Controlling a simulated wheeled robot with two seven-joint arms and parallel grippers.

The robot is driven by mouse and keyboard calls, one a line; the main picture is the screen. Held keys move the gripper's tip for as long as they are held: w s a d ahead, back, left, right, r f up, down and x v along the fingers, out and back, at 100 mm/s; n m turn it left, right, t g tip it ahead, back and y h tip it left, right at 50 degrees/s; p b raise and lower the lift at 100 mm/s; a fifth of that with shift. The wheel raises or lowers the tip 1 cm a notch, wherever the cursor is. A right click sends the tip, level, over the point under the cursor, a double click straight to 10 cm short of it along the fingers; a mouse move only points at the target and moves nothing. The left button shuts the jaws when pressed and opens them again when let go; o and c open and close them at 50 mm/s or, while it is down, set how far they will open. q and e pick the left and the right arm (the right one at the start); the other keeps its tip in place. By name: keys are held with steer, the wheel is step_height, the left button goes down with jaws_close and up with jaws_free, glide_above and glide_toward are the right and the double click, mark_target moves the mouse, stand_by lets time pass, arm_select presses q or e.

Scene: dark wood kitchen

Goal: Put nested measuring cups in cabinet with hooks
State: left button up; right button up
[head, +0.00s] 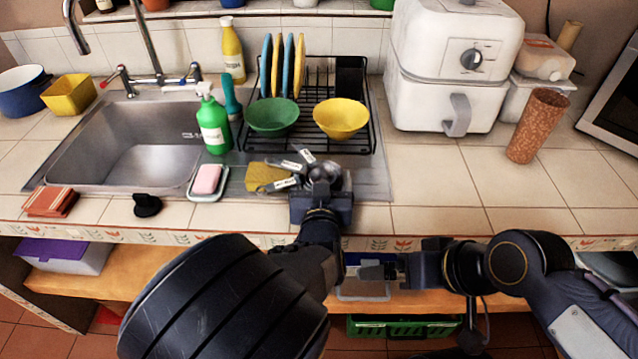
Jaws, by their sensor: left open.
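The nested measuring cups (334,180) lie on the counter at the right end of the sink's drainboard. Their grey labelled handles (284,183) fan out to the left. My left gripper (322,177) is open and right at the cups, hiding part of them; I cannot tell whether its fingers touch them. My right gripper (376,272) is lower, in front of the counter edge, pointing left; its jaw opening is unclear. I cannot make out a cabinet with hooks.
A yellow sponge (262,176) lies beside the cup handles. A soap dish (207,184) and green spray bottle (213,125) stand left. A dish rack (362,135) with bowls is behind. An open shelf (110,288) runs below.

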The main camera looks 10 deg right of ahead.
arm_select(q)
steer(key=shift+c, duration=0.4)
steer(key=c, duration=0.6)
steer(key=shift+r, duration=0.15)
